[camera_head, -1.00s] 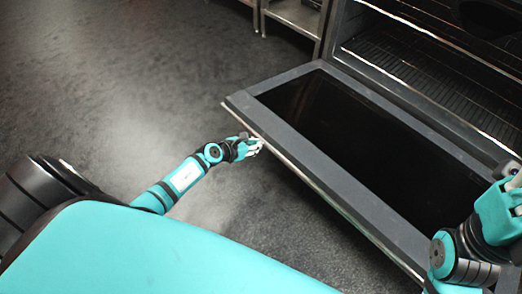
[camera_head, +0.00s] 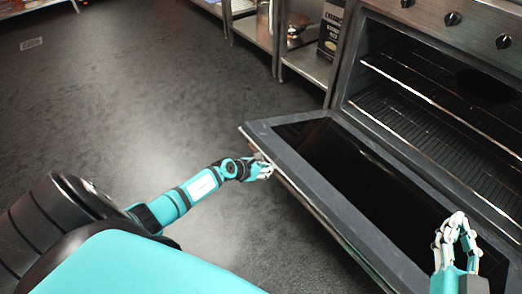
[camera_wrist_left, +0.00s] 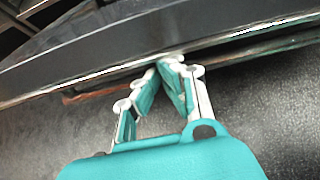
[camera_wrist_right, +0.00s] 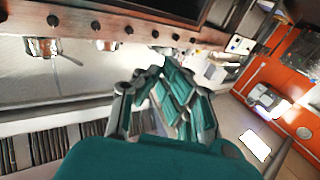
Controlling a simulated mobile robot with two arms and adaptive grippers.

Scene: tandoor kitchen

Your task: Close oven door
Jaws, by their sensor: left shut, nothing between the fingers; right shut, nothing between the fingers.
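The oven (camera_head: 450,100) is at the right of the head view, its cavity and wire racks exposed. Its door (camera_head: 300,150) is folded down, with a dark glass panel and a grey frame. My left gripper (camera_head: 268,170) is shut and empty at the door's outer edge, near its far left corner. In the left wrist view its fingertips (camera_wrist_left: 172,62) are close to the underside of the door edge (camera_wrist_left: 150,45); I cannot tell if they touch. My right gripper (camera_head: 460,222) is shut and empty above the door's right part. Its fingertips also show in the right wrist view (camera_wrist_right: 150,75).
Steel shelving (camera_head: 305,62) with a dark box (camera_head: 332,30) stands left of the oven. Control knobs (camera_head: 452,18) line the oven's top front. The dark floor (camera_head: 130,110) left of the door is clear.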

